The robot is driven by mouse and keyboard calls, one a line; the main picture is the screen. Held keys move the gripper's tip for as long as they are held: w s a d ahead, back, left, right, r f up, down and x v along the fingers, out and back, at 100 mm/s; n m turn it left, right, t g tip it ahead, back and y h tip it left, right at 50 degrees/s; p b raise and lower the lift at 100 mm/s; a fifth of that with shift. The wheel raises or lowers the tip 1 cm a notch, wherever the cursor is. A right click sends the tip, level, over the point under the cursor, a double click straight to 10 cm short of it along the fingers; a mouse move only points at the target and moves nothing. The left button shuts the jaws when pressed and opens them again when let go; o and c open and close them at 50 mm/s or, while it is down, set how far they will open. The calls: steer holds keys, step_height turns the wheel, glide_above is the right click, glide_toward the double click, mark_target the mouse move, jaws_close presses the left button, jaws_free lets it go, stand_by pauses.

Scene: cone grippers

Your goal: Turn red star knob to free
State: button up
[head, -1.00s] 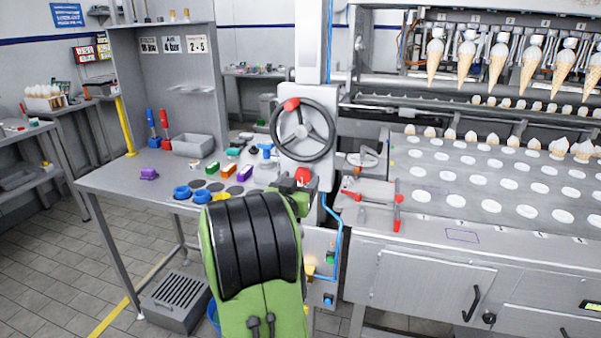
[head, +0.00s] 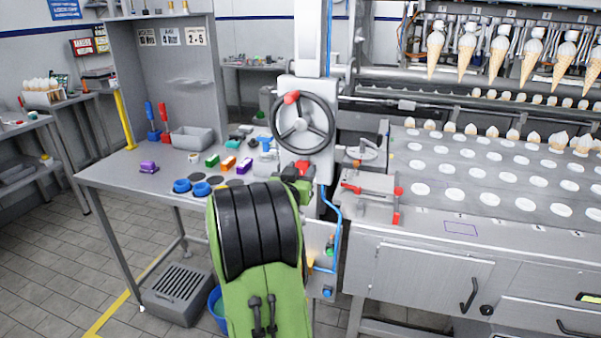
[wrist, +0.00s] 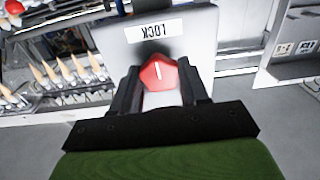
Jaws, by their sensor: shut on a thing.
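The red star knob (wrist: 158,73) sits in the middle of the wrist view, on a grey plate under an upside-down label reading LOCK (wrist: 153,31). A white pointer line shows on its face. My gripper (wrist: 160,85) has its two black fingers on either side of the knob and is shut on it. In the head view a red part of the knob (head: 303,168) shows below the handwheel, beyond my green and black arm. The fingers are mostly hidden there by the arm.
A black handwheel (head: 303,126) with a red handle stands just above the knob. A blue hose (head: 337,218) runs down beside the panel. A steel bench (head: 120,176) with coloured parts is at left, and a cone conveyor (head: 480,180) at right.

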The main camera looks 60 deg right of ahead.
steer(key=n, duration=0.4)
steer(key=shift+n, duration=0.4)
steer(key=n, duration=0.4)
steer(key=shift+n, duration=0.3)
steer(key=n+p, duration=0.2)
steer(key=n, duration=0.3)
steer(key=shift+p, duration=0.4)
steer(key=shift+n+p, duration=0.8)
steer(key=shift+n, duration=0.8)
steer(key=o, duration=1)
steer(key=shift+o, duration=0.2)
